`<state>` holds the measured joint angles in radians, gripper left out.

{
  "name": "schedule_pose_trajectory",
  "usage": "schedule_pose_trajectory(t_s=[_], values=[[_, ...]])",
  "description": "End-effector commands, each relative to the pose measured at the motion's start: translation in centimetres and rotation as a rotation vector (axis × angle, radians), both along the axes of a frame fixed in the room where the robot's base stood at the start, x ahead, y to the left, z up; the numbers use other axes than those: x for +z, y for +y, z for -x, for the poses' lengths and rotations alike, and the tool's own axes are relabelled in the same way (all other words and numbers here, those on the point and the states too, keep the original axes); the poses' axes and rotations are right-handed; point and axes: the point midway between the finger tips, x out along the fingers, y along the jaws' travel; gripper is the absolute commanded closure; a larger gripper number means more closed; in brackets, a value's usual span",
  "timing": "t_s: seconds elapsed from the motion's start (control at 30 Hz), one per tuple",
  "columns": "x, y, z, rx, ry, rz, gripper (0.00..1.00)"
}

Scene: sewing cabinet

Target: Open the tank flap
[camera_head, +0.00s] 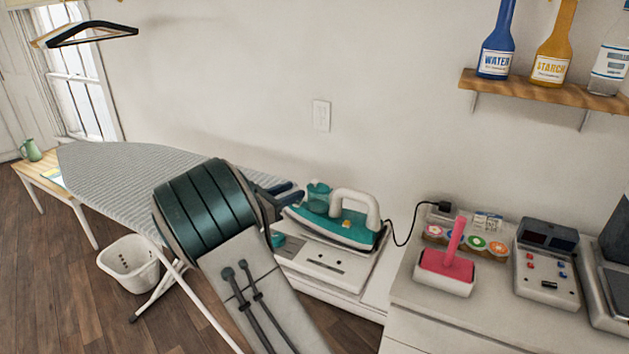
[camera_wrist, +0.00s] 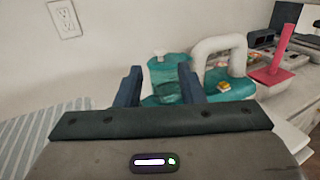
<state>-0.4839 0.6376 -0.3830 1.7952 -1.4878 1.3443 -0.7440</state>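The steam iron (camera_head: 343,224) is teal with a white arched handle and rests on its white base (camera_head: 318,265), in the middle of the head view. A translucent teal tank (camera_head: 319,194) rises at its left, near end. In the wrist view the tank (camera_wrist: 170,77) stands between and beyond the fingers, with a pale flap (camera_wrist: 163,55) at its top; I cannot tell clearly whether the flap is open. My gripper (camera_head: 294,192) is just left of the tank. In the wrist view its two blue fingers (camera_wrist: 160,84) are spread apart with nothing visibly gripped.
The striped ironing board (camera_head: 130,180) lies to the left. A pink-handled roller (camera_head: 447,265), round coloured items and a control box (camera_head: 547,265) stand on the cabinet at right. A black cord runs from the iron to the wall side. A shelf (camera_head: 540,88) holds bottles above.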

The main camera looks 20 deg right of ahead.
Motion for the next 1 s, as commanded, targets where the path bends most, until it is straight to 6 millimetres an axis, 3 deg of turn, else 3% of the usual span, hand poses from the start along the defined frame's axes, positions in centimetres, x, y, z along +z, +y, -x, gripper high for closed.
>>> schedule_pose_trajectory(t_s=[0.2,0.4,0.83,0.97,1.0], values=[[0.1,-4.6,-1.2,-0.003,0.001,0.000,0.65],[0.1,-7.3,-1.9,-0.001,-0.001,-0.001,0.65],[0.0,-8.3,-2.2,-0.001,0.000,-0.002,0.65],[0.0,-8.3,-2.2,-0.001,0.000,-0.002,0.98],[0.0,-8.3,-2.2,-0.001,0.000,-0.002,1.00]])
